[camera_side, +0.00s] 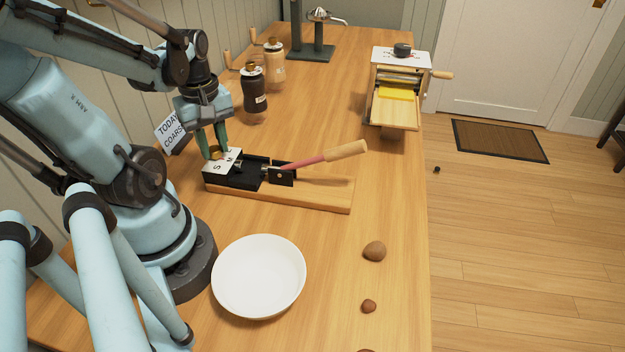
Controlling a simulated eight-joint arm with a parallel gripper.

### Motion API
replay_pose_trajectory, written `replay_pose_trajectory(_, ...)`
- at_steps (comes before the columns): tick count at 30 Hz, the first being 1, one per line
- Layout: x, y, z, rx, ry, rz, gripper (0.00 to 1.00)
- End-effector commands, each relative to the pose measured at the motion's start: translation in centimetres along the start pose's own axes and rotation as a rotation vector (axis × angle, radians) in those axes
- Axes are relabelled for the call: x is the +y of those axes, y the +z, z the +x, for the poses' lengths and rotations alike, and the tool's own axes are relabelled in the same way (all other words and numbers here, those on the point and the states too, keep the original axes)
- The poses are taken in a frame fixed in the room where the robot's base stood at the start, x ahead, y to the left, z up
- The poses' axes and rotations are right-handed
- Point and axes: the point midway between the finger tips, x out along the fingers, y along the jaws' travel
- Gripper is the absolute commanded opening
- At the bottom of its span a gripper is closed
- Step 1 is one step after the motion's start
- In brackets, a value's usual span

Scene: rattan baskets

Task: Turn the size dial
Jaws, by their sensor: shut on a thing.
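The size dial (215,153) is a small brass-coloured knob on a white marked plate (232,160) at the left end of a black and wooden device. My gripper (214,147) points down from above with its green fingers around the dial and is shut on it. The fingers partly hide the dial, and its pointing direction is too small to tell. The device has a wooden base (325,195) and a lever (345,151) with a red shaft and wooden handle, reaching up to the right.
A white bowl (258,276) stands in front, with brown nut-like things (374,251) to its right. Behind are two grinders (253,90), a sign (170,132), a dark green stand (312,50) and a roller machine (398,85). The table's right edge drops to the floor.

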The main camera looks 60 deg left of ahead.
Motion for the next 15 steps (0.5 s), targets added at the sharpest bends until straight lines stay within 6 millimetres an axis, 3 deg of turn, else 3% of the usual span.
replay_pose_trajectory(15, -0.05, -0.04, 0.03, 0.002, 0.001, 0.475, 0.0)
